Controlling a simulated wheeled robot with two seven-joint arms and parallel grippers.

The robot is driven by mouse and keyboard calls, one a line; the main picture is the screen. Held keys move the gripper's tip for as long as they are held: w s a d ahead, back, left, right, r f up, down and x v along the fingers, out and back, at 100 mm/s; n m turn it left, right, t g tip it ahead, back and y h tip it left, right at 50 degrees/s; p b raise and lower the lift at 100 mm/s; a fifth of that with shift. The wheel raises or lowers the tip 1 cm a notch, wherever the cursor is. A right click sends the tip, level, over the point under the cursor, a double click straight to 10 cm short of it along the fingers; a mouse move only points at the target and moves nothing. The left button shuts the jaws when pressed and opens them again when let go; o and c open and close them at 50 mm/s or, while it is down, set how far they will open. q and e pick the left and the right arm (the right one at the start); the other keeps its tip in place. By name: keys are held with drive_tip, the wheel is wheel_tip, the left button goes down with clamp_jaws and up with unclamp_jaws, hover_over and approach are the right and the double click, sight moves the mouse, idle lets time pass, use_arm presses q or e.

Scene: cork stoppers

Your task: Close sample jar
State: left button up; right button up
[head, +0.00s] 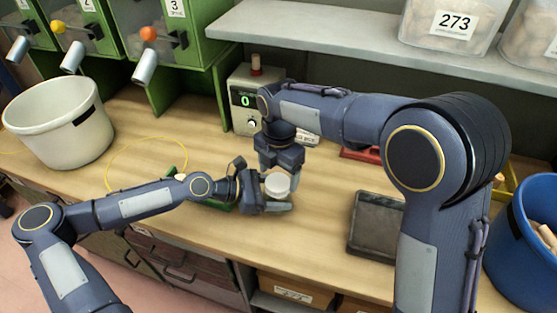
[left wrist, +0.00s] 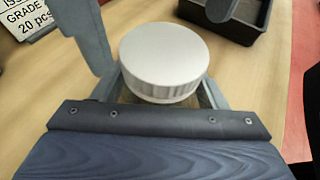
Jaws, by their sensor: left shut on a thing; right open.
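The sample jar (head: 277,190) is a small, round, pale container with a white ribbed lid (left wrist: 164,52) on top. It stands upright between the fingers of my left gripper (head: 272,203), which is shut on it low over the table's front part. In the left wrist view the lid looks level; how tightly it sits I cannot tell. The jar's lower body is mostly hidden by my left gripper. My right gripper (head: 281,172) points down from above, open, its fingers on either side of the space just above and behind the lid. I cannot tell whether they touch it.
A dark tray (head: 375,225) lies to the right. A counter device with a green 0 (head: 246,108) stands behind. A yellow loop (head: 150,141) and a white bucket (head: 58,125) are left; a blue bin (head: 522,240) is far right.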

drive_tip(key=shift+f, duration=1.2)
drive_tip(key=c, duration=1)
drive_tip(key=m, duration=0.7)
drive_tip(key=shift+m, duration=0.3)
drive_tip(key=m, duration=0.9)
drive_tip(key=shift+m, duration=0.4)
drive_tip(key=o, duration=1.1)
drive_tip(key=shift+a, duration=0.1)
